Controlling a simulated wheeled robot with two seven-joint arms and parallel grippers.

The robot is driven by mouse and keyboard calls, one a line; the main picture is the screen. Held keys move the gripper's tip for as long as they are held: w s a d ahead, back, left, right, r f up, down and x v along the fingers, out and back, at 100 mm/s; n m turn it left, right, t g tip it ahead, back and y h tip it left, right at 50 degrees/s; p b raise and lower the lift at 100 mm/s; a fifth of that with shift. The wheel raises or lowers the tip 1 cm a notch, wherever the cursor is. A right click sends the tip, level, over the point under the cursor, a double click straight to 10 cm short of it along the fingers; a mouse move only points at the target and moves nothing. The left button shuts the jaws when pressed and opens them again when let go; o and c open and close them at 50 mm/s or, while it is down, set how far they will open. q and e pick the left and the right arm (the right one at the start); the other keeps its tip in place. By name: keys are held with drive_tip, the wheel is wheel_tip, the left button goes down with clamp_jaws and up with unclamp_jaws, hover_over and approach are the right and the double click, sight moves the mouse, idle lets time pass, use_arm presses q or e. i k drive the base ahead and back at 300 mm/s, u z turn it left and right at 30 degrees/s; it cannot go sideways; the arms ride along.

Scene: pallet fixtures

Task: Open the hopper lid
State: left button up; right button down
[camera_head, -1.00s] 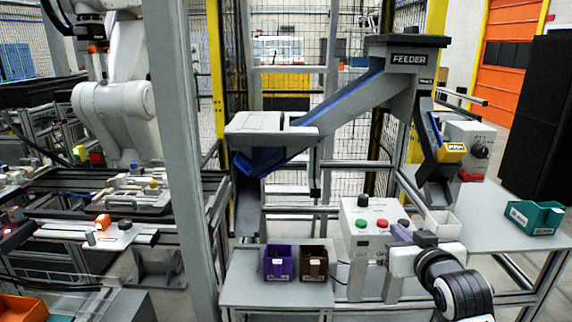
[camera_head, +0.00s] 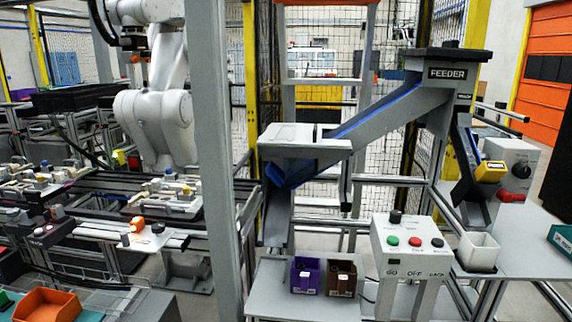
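The grey feeder (camera_head: 462,85) stands right of centre, marked FEEDER on its front. A flat dark grey plate (camera_head: 445,55) with a small dark knob covers its top and looks closed. A sloped chute (camera_head: 385,112) with a blue strip runs down left from it to a light grey box with a flat top (camera_head: 285,133), which also looks closed. I cannot tell for certain which of these covers is the hopper lid. Neither of my grippers is in view.
A control box (camera_head: 408,243) with green and red buttons stands in front. Purple (camera_head: 306,276) and brown (camera_head: 340,278) bins sit on a low table. A white cup (camera_head: 478,252) is at right. A grey post (camera_head: 212,150) stands left of the feeder.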

sight(276, 133)
drive_tip(key=k, duration=0.65)
drive_tip(key=u, duration=0.75)
drive_tip(key=i, duration=0.65)
drive_tip(key=u, duration=0.5)
drive_tip(key=i, duration=0.9)
drive_tip(key=z, duration=0.45)
